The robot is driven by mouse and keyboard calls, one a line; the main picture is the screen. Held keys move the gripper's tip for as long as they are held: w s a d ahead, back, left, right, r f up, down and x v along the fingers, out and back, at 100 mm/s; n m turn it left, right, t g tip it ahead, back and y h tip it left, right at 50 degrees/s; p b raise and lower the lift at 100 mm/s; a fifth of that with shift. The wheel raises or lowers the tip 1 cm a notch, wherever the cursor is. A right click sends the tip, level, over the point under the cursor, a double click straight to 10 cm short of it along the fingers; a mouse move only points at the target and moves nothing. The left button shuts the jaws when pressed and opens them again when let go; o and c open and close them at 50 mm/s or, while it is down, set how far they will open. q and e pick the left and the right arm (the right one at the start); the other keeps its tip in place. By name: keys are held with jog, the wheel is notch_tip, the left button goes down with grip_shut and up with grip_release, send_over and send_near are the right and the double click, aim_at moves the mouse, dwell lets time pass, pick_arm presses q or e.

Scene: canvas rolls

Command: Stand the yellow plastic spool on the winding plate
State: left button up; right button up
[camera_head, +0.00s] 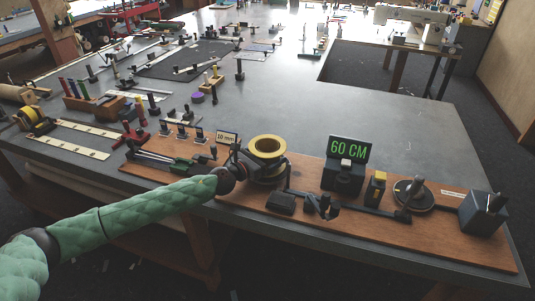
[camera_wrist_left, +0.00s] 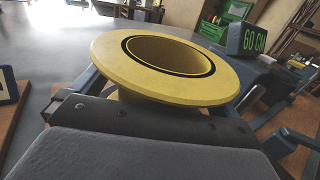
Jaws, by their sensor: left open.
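The yellow plastic spool (camera_head: 267,147) stands upright near the middle of the wooden board in the head view. Its wide upper flange and round opening fill the middle of the left wrist view (camera_wrist_left: 125,70). My left gripper (camera_head: 263,167) is open, with its dark fingers on either side of the spool below the upper flange. I cannot tell whether they touch it. What lies directly under the spool is largely hidden by the gripper, so I cannot tell whether it is the winding plate. A dark round plate (camera_head: 425,201) with an upright knob sits farther right. My right gripper is not visible.
A dark bin (camera_head: 484,214) is at the board's right end. A 10 mm sign (camera_head: 227,137) and small tools crowd the left.

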pick_arm(q)
jog(key=shift+w+d, duration=0.1)
jog(key=shift+d, duration=0.05)
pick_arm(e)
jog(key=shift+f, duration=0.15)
pick_arm(q)
jog(key=c, duration=1)
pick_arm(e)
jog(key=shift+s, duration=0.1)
pick_arm(q)
jog(key=shift+r, duration=0.1)
jog(key=shift+r, duration=0.55)
notch_tip(320, 180, up, 3)
jog(key=shift+d+r, duration=0.15)
jog(key=w+d+r+b, duration=0.2)
jog(key=d+r, duration=0.4)
jog(key=d, duration=0.4)
jog(key=shift+w+d+r+b, duration=0.25)
jog(key=shift+w+d+b, duration=0.15)
jog(key=shift+w, duration=0.35)
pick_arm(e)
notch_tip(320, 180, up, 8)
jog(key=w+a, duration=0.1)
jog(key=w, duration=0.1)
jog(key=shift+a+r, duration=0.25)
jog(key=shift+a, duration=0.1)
